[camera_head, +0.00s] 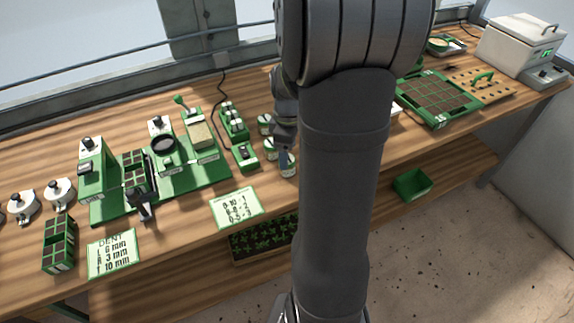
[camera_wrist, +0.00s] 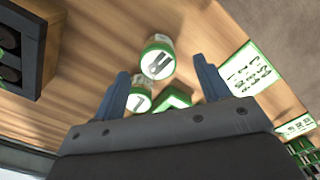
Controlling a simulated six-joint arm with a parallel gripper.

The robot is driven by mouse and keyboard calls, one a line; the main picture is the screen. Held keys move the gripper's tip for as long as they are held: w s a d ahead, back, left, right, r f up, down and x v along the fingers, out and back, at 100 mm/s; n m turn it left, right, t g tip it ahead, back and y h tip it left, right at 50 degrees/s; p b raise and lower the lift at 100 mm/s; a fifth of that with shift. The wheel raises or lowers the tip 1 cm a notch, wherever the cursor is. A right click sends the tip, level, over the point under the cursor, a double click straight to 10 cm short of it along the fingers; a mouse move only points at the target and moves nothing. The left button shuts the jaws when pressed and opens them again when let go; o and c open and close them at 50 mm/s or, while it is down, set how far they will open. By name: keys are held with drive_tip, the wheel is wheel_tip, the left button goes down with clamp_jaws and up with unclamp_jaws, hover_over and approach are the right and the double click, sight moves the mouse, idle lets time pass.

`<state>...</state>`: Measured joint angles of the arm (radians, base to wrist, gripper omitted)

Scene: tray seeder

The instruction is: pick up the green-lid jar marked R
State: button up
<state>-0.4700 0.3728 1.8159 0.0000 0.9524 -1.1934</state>
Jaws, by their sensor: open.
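In the wrist view, a jar (camera_wrist: 157,62) with a green-rimmed white lid stands just beyond my fingertips, roughly midway between them. Its dark mark looks like an R turned sideways, though I cannot read it surely. A second green-lid jar (camera_wrist: 140,101) with a different, simpler mark stands closer in, near the left finger. My gripper (camera_wrist: 161,68) is open with nothing held. In the head view, my gripper (camera_head: 285,168) is low over the jars, and green-lid jars (camera_head: 265,122) show partly behind it.
A green device (camera_head: 235,125) stands just left of the jars. A printed card (camera_head: 236,208) lies at the bench front; it also shows in the wrist view (camera_wrist: 250,68). A green seed tray (camera_head: 437,98) is to the right. Bare wood lies in front of the jars.

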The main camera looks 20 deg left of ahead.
drive_tip(key=shift+w+a+f, duration=0.1)
drive_tip(key=shift+a+f, duration=0.05)
drive_tip(key=shift+f, duration=1)
drive_tip(key=shift+w+a+f, duration=0.1)
drive_tip(key=shift+f, duration=1.05)
drive_tip(key=c, duration=1.1)
drive_tip(key=shift+r, duration=0.1)
